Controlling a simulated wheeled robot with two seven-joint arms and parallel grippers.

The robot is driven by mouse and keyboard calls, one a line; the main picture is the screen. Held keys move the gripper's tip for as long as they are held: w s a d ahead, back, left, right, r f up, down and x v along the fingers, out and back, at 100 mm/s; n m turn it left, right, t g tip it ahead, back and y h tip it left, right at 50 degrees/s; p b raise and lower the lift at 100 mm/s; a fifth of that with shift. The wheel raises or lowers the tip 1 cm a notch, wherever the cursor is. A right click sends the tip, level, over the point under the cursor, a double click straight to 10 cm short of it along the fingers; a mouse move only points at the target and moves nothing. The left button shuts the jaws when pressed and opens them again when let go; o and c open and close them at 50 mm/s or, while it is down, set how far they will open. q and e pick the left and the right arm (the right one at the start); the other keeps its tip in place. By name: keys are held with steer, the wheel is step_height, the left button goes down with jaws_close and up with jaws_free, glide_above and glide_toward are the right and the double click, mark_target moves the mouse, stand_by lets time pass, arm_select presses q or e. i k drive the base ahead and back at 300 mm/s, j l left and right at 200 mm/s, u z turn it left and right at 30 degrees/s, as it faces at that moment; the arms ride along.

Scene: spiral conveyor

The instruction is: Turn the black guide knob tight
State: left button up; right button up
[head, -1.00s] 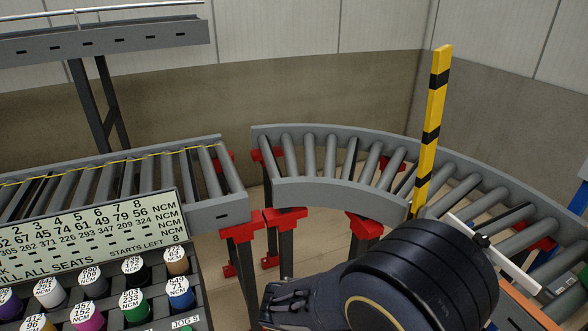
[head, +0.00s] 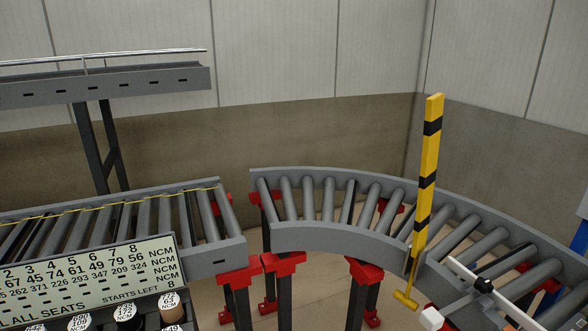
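The black guide knob (head: 484,285) is small and sits on the white guide rail (head: 463,270) at the right of the head view. The rail runs slantwise over the rollers of the curved conveyor (head: 335,239). How tight the knob is cannot be seen. Neither of my grippers is in view, so nothing of mine is seen touching the knob.
A yellow and black striped post (head: 427,185) stands beside the curve, just left of the rail. A small white block (head: 432,318) shows at the bottom edge. A straight conveyor (head: 213,259) and a number board (head: 90,280) are at left.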

mark_target(484, 285)
steer(key=z, duration=1.35)
